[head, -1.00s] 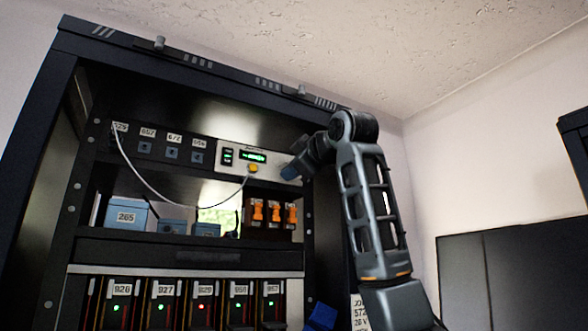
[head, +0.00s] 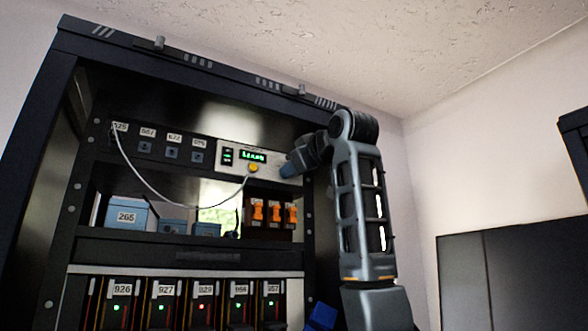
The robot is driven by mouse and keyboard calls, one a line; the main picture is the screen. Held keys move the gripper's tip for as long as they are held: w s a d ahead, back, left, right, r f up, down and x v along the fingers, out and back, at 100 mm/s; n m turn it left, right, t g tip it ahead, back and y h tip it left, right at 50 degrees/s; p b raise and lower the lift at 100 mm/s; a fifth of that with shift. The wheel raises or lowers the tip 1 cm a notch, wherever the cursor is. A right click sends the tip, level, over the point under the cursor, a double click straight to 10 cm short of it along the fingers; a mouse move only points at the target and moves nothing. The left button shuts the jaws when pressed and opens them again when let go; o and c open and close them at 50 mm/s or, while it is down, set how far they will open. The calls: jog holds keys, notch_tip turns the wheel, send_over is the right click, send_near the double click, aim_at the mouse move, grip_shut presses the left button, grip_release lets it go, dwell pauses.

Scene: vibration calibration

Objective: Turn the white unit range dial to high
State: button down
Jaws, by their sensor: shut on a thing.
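The white unit (head: 232,170) is in the rack's upper row, at its right end. The dial's pointer and markings cannot be seen.
The white cable (head: 172,200) hangs in a loop across the shelf opening. Several orange-fronted parts (head: 274,212) sit just below my gripper. A blue box labelled 265 (head: 126,213) stands on the left shelf. Labelled modules with lights (head: 163,300) fill the lower row.

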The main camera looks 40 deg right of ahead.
jog(key=shift+f, duration=0.15)
jog(key=c, duration=0.9)
grip_release()
jog(key=b+v, duration=0.2)
jog(key=v, duration=0.5)
jog(key=shift+s+a+b, duration=0.1)
jog(key=shift+s+b, duration=0.2)
jog(key=shift+s, duration=0.05)
